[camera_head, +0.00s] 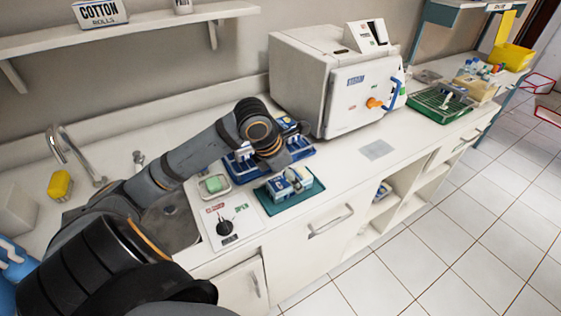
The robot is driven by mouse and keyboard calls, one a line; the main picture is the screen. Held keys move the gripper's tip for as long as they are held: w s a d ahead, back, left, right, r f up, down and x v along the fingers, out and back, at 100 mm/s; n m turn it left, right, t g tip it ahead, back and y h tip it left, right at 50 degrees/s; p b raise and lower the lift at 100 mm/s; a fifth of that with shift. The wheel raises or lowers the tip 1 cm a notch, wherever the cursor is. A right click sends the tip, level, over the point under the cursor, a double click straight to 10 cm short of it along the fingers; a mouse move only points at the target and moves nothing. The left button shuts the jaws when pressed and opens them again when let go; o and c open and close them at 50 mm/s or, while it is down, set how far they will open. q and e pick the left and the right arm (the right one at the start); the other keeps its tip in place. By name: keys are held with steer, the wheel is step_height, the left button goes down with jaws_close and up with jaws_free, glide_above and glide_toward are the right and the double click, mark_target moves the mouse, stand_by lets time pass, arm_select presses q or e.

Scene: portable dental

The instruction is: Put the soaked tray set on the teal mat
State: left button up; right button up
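The teal mat (268,205) lies on the counter near its front edge. Blue-and-white items (280,188) rest on the mat; I cannot tell whether they are the soaked tray set. A dark blue tray (238,174) lies just behind the mat, partly covered by my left arm. More blue-and-white items (288,123) show behind my wrist, by that tray. My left gripper (279,160) points down over the blue tray, just behind the mat. Its fingertips are hard to make out, and whether it holds anything is unclear. My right gripper is out of view.
A white autoclave (310,85) with an orange knob stands behind and right. A small dish with a green block (214,184) and a black-knobbed panel (223,228) lie left of the mat. The sink (172,222) is farther left.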

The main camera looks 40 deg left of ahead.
mark_target(281, 182)
arm_select(q)
steer(key=shift+v, duration=0.85)
steer(key=shift+s+a+r+b, duration=0.3)
steer(key=shift+r+b, duration=0.1)
steer(key=shift+r, duration=0.05)
steer(key=shift+b+v, duration=0.45)
steer(key=shift+v, duration=0.45)
steer(key=b+v, duration=0.1)
steer(key=b, duration=0.3)
steer(key=shift+s+r, duration=0.15)
steer(key=shift+r, duration=0.15)
steer(key=v, duration=0.4)
steer(key=shift+d+r, duration=0.2)
steer(key=shift+r, duration=0.05)
